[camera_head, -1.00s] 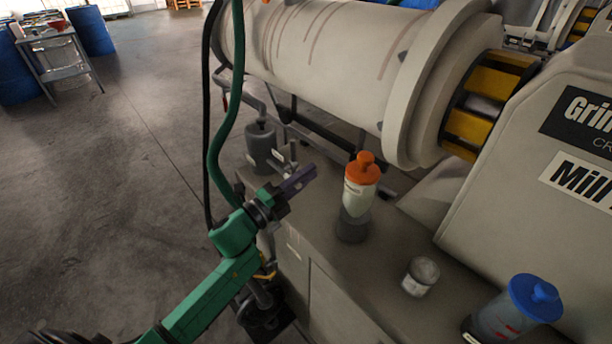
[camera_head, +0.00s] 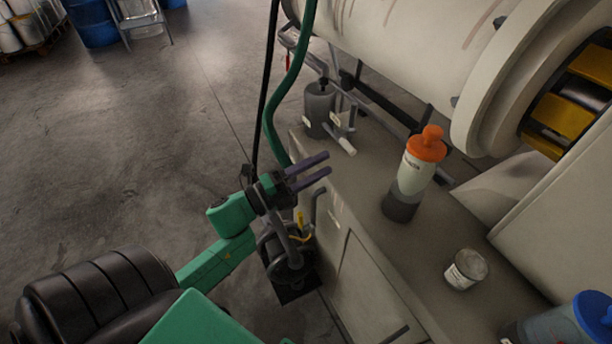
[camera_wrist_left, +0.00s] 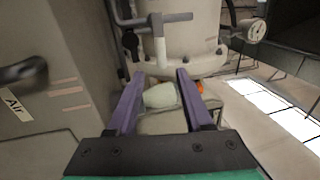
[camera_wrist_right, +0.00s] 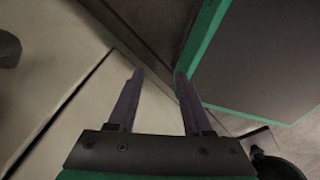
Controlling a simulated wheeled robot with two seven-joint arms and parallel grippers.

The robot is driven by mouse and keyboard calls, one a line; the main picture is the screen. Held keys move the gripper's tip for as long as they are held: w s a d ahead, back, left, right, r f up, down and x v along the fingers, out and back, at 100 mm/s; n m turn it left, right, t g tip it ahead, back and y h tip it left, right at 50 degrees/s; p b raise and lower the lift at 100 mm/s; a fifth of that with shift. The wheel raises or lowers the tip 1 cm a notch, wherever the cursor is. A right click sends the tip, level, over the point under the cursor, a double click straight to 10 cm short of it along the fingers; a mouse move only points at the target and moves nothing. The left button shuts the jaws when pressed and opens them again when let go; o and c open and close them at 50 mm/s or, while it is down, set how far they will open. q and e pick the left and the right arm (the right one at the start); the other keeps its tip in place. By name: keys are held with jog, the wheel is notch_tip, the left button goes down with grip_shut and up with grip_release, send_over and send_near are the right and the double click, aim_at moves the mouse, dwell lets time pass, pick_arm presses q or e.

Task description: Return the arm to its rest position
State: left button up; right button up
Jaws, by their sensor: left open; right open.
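My left gripper (camera_head: 321,165) is open and empty in the head view, in front of the left end of the grey cabinet top. Its two purple fingers point right, toward the bottle with the orange cap (camera_head: 412,176), and are clear of it. In the left wrist view the open left fingers (camera_wrist_left: 160,77) show nothing held between them; a pale blocky shape lies beyond them. My right gripper (camera_wrist_right: 157,75) shows only in the right wrist view. It is open with nothing between its fingers, and a pale surface and a green-edged dark panel lie beyond.
The large pale drum (camera_head: 400,45) is behind. Open floor (camera_head: 130,150) lies left.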

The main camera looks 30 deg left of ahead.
pick_arm(q)
jog(key=v, duration=0.3)
jog(key=shift+s+a, duration=0.1)
jog(key=shift+s, duration=0.1)
pick_arm(e)
jog(key=shift+f, duration=0.3)
